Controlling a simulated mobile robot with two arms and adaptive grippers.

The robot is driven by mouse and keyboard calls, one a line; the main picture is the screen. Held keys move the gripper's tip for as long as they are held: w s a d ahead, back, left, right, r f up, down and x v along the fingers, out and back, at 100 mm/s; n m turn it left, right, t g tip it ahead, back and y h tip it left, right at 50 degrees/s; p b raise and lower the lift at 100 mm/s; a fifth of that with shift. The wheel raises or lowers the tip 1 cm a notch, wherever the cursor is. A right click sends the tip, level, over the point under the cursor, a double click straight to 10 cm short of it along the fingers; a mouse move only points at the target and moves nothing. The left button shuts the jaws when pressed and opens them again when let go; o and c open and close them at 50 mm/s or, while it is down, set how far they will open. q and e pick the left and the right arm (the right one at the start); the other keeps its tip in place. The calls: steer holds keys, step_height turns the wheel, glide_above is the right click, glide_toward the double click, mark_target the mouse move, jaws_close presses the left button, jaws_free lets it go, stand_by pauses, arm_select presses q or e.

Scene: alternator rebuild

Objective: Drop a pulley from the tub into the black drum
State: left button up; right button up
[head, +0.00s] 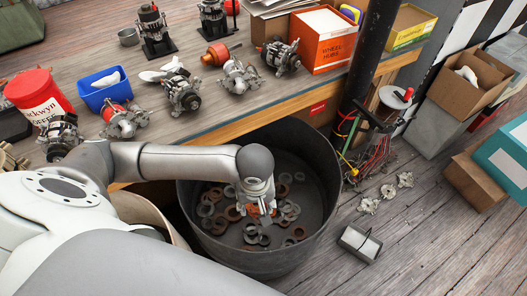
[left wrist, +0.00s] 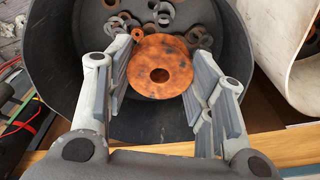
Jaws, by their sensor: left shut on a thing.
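My left gripper (head: 260,214) hangs inside the mouth of the black drum (head: 312,165), above the rings on its floor. In the left wrist view, my left gripper (left wrist: 162,92) is shut on a rusty orange pulley (left wrist: 140,66), a round disc with a centre hole. The drum wall (left wrist: 62,65) surrounds it there. The cream tub (head: 176,226) stands left of the drum, mostly hidden behind my arm; it also shows in the left wrist view (left wrist: 292,55) at upper right. Its contents are hidden. My right gripper is not in view.
Several grey and rusty rings (head: 286,211) lie in the drum. The wooden bench (head: 190,125) behind carries alternators, a red tub (head: 38,95) and a blue bin (head: 104,90). A black post (head: 370,55) with cables stands right of the drum. A small grey tray (head: 358,243) lies on the floor.

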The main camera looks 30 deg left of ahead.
arm_select(q)
steer(key=n, duration=0.1)
steer(key=w+n, duration=0.1)
steer(key=n, duration=0.1)
steer(key=shift+w+f, duration=0.1)
steer(key=n, duration=0.1)
steer(key=w+n, duration=0.1)
steer(key=n, duration=0.1)
steer(key=shift+f+g, duration=0.15)
steer(key=shift+g, duration=0.15)
steer(key=w+a+m+h+p, duration=0.15)
steer(key=w+m, duration=0.25)
steer(key=m, duration=0.6)
steer(key=w+a+f+m+p, duration=0.15)
steer(key=w+m, duration=0.25)
steer(key=m, duration=0.6)
steer(key=w+a+m+h+p, duration=0.15)
steer(key=w+m, duration=0.25)
steer(key=m, duration=0.6)
step_height(320, 180, down, 6)
steer(key=b, duration=0.7)
steer(key=shift+w+a+g+y, duration=0.2)
steer(key=shift+g+y, duration=0.1)
steer(key=shift+y, duration=0.1)
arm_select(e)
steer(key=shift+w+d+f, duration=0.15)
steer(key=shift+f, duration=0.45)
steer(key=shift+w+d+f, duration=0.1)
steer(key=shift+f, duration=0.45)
